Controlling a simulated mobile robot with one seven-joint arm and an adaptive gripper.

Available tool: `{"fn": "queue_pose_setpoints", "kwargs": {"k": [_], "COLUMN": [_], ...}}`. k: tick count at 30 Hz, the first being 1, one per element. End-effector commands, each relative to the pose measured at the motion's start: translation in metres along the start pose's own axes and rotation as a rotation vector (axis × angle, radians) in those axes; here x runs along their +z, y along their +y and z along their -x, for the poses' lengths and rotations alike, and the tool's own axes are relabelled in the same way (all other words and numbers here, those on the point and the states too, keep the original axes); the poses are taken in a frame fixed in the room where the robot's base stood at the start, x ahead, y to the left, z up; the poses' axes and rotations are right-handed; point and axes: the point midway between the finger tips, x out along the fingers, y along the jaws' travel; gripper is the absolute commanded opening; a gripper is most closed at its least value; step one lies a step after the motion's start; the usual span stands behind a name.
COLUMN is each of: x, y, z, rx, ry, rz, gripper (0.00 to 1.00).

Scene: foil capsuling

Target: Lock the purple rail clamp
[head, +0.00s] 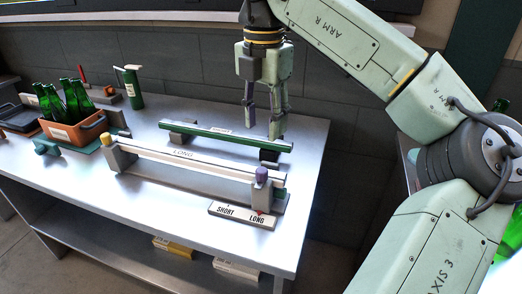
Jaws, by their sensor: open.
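The purple rail clamp (262,173) is a small purple knob on a grey block at the right end of the white rail marked LONG (190,157). I cannot tell from this view whether it is locked. My gripper (263,131) points down with its fingers apart and nothing between them. It appears above and behind the purple clamp, near the green rail at the back. It does not touch the clamp.
A yellow clamp (106,140) sits at the white rail's left end. A green rail (215,136) lies behind it. A SHORT/LONG plate (242,214) lies in front of the purple clamp. Green bottles (73,98) stand in an orange crate (92,133) at left.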

Motion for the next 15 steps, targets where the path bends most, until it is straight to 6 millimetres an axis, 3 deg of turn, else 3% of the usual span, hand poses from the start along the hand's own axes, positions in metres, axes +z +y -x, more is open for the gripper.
{"fn": "queue_pose_setpoints", "kwargs": {"k": [15], "x": [-0.002], "y": [0.001], "z": [-0.079], "rx": [0.003], "ry": [0.007], "rz": [0.007], "gripper": [0.42]}}
